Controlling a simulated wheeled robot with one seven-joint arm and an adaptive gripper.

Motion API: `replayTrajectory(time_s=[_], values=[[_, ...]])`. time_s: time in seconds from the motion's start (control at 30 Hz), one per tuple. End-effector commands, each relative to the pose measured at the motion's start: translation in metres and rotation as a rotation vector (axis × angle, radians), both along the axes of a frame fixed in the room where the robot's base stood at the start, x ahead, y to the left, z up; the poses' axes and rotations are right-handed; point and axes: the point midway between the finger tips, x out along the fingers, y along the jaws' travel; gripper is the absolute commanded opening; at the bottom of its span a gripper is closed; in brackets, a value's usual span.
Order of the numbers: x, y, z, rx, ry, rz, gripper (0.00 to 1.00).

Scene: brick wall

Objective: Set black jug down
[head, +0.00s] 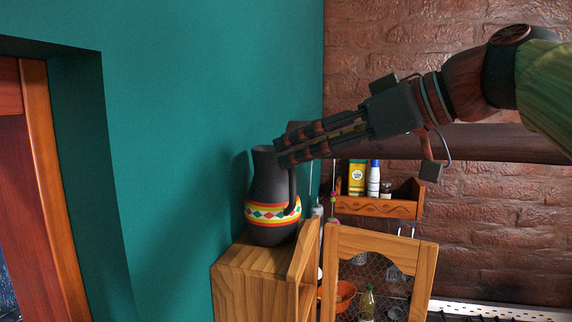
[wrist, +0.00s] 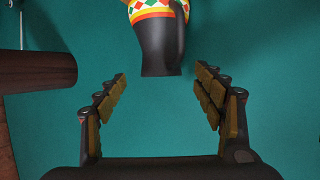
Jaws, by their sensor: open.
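The black jug (head: 268,190) has a band of yellow, red, white and green near its base and a handle on its right side. It stands upright on top of the wooden cabinet (head: 240,285) beside the teal wall. My gripper (head: 280,153) is just to the right of the jug's neck in the head view, near the top of the handle. In the wrist view the jug (wrist: 160,45) shows beyond the fingertips, and the gripper (wrist: 160,85) is open with nothing between its fingers. The jug's far end is cut off in that view.
The cabinet's wire-mesh door (head: 375,275) stands to the right, with an orange bowl (head: 345,295) and a bottle (head: 367,302) behind it. A wooden wall shelf (head: 375,207) holds small containers. A dark beam (head: 470,142) crosses the brick wall.

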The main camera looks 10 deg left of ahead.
Motion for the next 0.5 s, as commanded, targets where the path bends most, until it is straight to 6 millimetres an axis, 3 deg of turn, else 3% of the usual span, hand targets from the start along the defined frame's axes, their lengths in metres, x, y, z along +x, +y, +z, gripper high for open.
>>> replayTrajectory(time_s=[0.2,0.5], values=[[-0.012,-0.028,0.012,0.000,0.000,-0.003,0.69],[-0.018,-0.037,0.017,0.000,0.001,0.000,0.69]])
